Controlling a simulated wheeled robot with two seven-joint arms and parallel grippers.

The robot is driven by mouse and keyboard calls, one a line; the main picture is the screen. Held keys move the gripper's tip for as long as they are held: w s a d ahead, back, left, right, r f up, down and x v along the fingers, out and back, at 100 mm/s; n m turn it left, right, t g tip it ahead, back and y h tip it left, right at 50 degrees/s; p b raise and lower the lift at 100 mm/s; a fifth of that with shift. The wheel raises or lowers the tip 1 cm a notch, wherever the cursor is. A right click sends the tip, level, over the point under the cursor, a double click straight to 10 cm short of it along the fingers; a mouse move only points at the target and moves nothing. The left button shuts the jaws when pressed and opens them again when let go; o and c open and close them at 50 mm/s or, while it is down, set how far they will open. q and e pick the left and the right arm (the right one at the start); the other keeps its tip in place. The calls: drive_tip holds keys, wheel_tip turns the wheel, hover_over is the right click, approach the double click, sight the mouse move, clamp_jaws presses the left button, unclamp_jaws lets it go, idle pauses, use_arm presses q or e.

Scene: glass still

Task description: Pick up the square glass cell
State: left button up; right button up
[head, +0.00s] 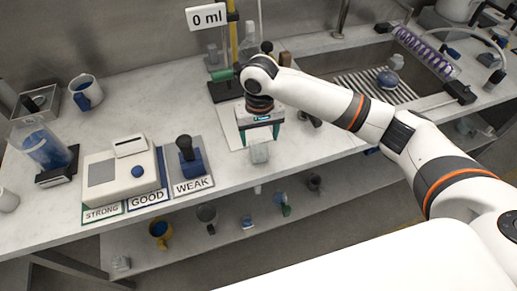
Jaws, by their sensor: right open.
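A small clear, greyish square block that looks like the glass cell (259,153) stands near the front edge of the counter. My right gripper (260,136) points down just behind it in the picture, over a white sheet. Its two teal fingers are spread apart, with nothing seen held between them. Whether the cell lies partly between the fingers or just in front of them, I cannot tell. My left gripper is not in view.
A white device (115,182) and a blue-black block (191,162) stand left, by the STRONG, GOOD and WEAK labels. A burette stand (233,50) rises behind my right gripper. A sink (365,85) lies right. A lower shelf (180,255) holds several cups.

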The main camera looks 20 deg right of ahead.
sight(258, 145)
wheel_tip(258, 145, down, 3)
drive_tip(key=shift+r, duration=0.2)
drive_tip(key=f+p, duration=0.1)
drive_tip(key=f, duration=0.1)
drive_tip(key=f+p, duration=0.1)
drive_tip(key=f, duration=0.1)
drive_tip(key=shift+w+a+f, duration=0.1)
drive_tip(key=shift+w+f, duration=0.05)
drive_tip(key=shift+w, duration=0.05)
drive_tip(key=shift+f, duration=0.45)
drive_tip(key=c, duration=1.3)
